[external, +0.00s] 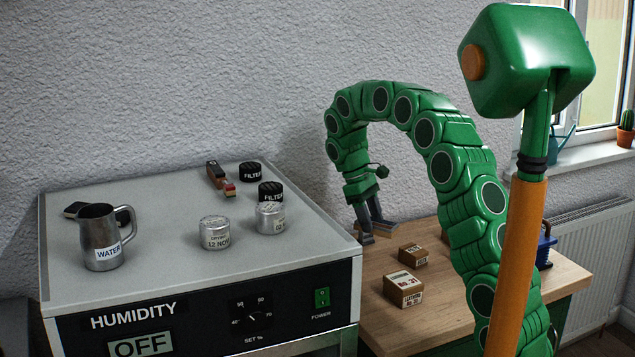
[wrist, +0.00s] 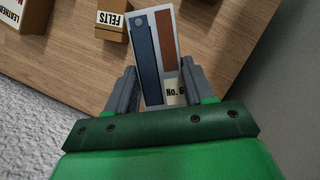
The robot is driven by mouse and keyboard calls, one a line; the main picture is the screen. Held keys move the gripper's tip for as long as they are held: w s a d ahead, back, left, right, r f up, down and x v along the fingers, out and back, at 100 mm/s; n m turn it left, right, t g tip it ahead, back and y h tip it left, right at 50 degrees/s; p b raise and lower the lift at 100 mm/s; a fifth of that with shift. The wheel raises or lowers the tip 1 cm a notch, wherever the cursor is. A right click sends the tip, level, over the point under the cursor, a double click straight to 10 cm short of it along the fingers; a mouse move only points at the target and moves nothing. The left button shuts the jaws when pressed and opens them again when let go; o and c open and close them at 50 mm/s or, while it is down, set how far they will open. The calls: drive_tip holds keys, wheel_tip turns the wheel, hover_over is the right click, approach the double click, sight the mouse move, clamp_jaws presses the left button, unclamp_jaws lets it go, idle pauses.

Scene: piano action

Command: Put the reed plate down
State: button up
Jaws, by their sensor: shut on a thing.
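The reed plate (wrist: 162,50) is a pale, flat oblong with a dark blue strip, a brown strip and a label reading "No. 6", partly hidden. My gripper (wrist: 158,66) is shut on the plate's near end, one finger on each side. In the external view my gripper (external: 370,232) points down at the wooden worktop's left rear, close beside the humidity cabinet. The plate shows there only as a small grey piece (external: 386,228) at the fingers. I cannot tell whether it touches the worktop.
The wooden worktop (external: 375,322) carries a small box (external: 412,255) and a larger labelled one (external: 403,290). A felts box (wrist: 112,24) lies just left of the plate. The humidity cabinet (external: 165,240) stands left, bearing tins, black filters and a water jug (external: 100,240).

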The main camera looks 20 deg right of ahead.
drive_tip(key=shift+s+a+r+n+t+h, duration=1.05)
drive_tip(key=shift+s+a+n+t, duration=1.1)
drive_tip(key=shift+s+n, duration=4.05)
drive_tip(key=shift+m+g, duration=0.35)
drive_tip(key=shift+m, duration=0.25)
drive_tip(key=w+f, duration=0.2)
drive_tip(key=w, duration=0.1)
drive_tip(key=w+a+f, duration=0.1)
drive_tip(key=w+f, duration=0.2)
drive_tip(key=w, duration=0.1)
drive_tip(key=w+f, duration=0.3)
drive_tip(key=w, duration=0.1)
drive_tip(key=shift+a+f, duration=0.15)
drive_tip(key=shift+a, duration=0.2)
drive_tip(key=shift+w+f, duration=0.75)
wheel_tip(320, 180, down, 3)
drive_tip(key=shift+a+f, duration=0.1)
drive_tip(key=shift+f, duration=0.05)
